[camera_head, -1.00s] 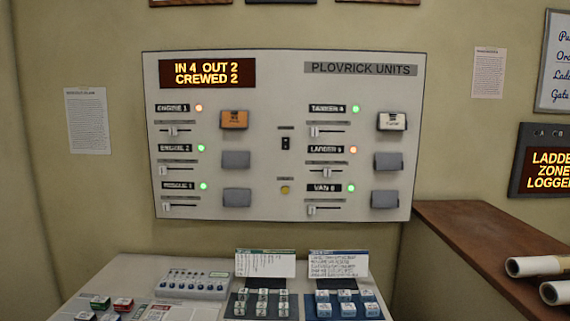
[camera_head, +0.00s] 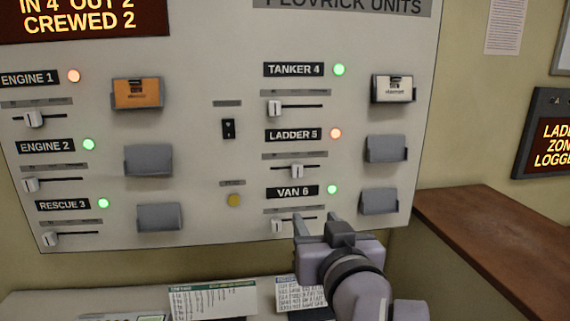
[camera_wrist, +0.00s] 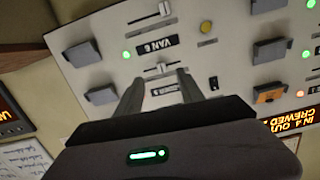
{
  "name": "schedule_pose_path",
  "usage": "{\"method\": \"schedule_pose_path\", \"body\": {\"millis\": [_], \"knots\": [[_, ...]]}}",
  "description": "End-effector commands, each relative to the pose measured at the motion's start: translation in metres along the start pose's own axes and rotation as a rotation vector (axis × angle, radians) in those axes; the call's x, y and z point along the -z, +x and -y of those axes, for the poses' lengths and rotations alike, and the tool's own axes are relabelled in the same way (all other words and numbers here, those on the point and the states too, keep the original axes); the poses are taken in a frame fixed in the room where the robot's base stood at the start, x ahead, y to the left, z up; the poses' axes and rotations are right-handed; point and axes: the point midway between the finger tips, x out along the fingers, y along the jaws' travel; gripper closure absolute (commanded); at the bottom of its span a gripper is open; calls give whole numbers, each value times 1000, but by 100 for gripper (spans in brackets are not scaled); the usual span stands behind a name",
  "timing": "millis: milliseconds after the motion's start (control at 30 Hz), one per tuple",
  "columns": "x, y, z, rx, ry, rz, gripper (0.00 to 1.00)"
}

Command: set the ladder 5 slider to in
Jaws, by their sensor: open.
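The ladder 5 slider (camera_head: 297,171) has a white knob near the middle of its short horizontal track, under the LADDER 5 label (camera_head: 293,135). The light (camera_head: 336,133) beside that label is orange. My gripper (camera_head: 316,220) is open and empty, below and slightly right of that knob in the head view, in front of the VAN 6 row. In the wrist view, which is upside down, my gripper (camera_wrist: 158,82) has its fingers either side of the LADDER 5 label, with the ladder 5 slider (camera_wrist: 163,68) just beyond the tips. I cannot tell their distance from the panel.
The van 6 slider (camera_head: 277,225) sits just left of my fingers. A grey holder (camera_head: 386,149) protrudes right of the ladder 5 row, another (camera_head: 379,201) below it. The tanker 4 slider (camera_head: 275,109) is above. A brown counter (camera_head: 490,235) stands at the right.

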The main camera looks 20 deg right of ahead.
Motion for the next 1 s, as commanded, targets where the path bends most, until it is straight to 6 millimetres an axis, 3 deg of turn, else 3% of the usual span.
{"method": "schedule_pose_path", "body": {"millis": [100, 167, 467, 567, 800, 1000], "knots": [[24, 3, -5, -4, -44, -103, 55], [31, 7, -5, -2, -52, -120, 55], [48, 72, -4, -2, -51, -111, 55], [50, 88, -4, -3, -52, -111, 55], [46, 151, -4, -2, -53, -122, 55], [49, 172, -4, -1, -53, -122, 55]]}}
